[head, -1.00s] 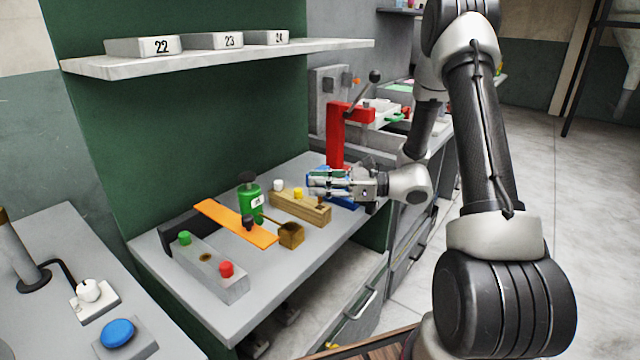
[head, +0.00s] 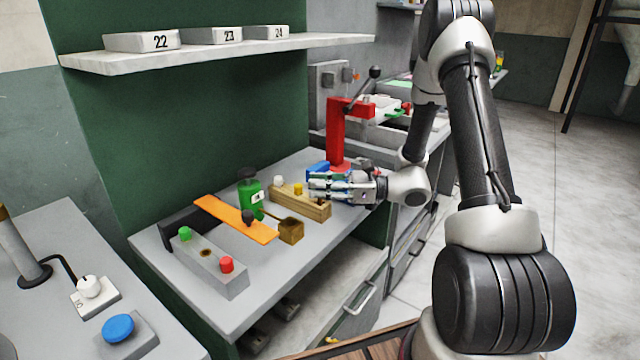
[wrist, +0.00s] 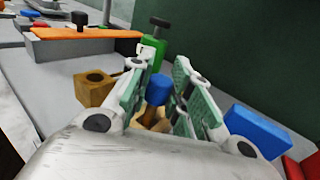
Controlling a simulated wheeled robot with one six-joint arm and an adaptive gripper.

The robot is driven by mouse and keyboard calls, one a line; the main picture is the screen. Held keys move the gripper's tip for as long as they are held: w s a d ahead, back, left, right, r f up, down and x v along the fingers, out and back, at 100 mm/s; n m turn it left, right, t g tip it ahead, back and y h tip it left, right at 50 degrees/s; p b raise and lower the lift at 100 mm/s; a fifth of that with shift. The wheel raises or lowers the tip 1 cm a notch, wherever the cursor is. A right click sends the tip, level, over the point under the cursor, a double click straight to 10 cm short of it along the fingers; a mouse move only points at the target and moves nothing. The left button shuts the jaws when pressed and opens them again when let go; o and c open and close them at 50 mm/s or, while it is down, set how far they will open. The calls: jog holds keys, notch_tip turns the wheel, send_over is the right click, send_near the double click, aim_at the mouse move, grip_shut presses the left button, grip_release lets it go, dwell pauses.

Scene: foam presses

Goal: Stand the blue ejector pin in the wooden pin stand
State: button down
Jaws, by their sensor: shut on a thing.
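The wooden pin stand (head: 315,208) is a long pale block on the grey bench. A white pin (head: 278,181) and a yellow pin (head: 298,188) stand in it. My gripper (head: 313,186) is over its right part. In the wrist view my gripper (wrist: 160,94) is shut on the blue ejector pin (wrist: 158,88), whose blue head shows between the pads. Pale wood shows just below the head. The pin's lower end is hidden, so I cannot tell whether it is in a hole.
A small brown block with a hole (head: 291,231), an orange strip (head: 236,219) and a green bottle (head: 250,194) are left of the stand. A red press (head: 337,135) stands behind my gripper, with a blue block (head: 318,167) by its base. The bench's front right is clear.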

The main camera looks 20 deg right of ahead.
jog(key=shift+f, duration=1.35)
jog(key=c, duration=1.2)
grip_release()
jog(key=shift+f, duration=0.1)
jog(key=shift+c, duration=0.2)
jog(key=v, duration=1.2)
